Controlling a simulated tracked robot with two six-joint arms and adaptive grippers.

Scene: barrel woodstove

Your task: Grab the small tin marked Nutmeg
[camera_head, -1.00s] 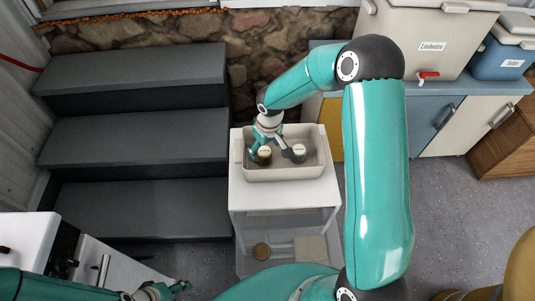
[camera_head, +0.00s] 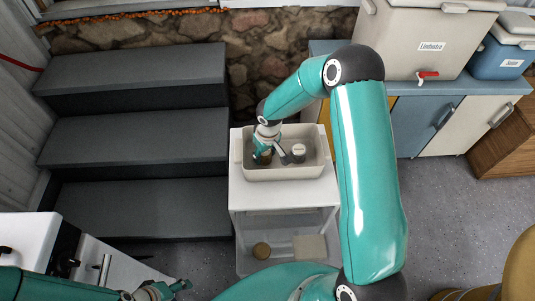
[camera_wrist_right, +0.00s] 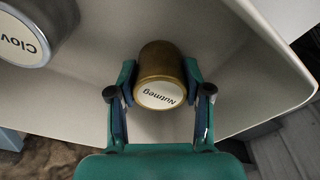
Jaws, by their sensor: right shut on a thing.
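The Nutmeg tin (camera_wrist_right: 160,72) is a small brass-coloured cylinder with a white label that reads Nutmeg. It is inside the cream bin (camera_head: 285,174). My right gripper (camera_wrist_right: 160,88) is shut on it, with one finger on each side of the tin. In the head view my right gripper (camera_head: 265,155) reaches down into the bin, and its fingers partly hide the Nutmeg tin. My left gripper (camera_head: 180,288) is at the lower left, away from the bin; whether it is open or shut is unclear.
A grey tin (camera_wrist_right: 28,30) with a label starting "Clov" stands beside the Nutmeg tin; it also shows in the head view (camera_head: 298,156). The bin sits on a white cart (camera_head: 285,195). Dark steps (camera_head: 135,140) are left. A blue-fronted cabinet (camera_head: 425,122) is right.

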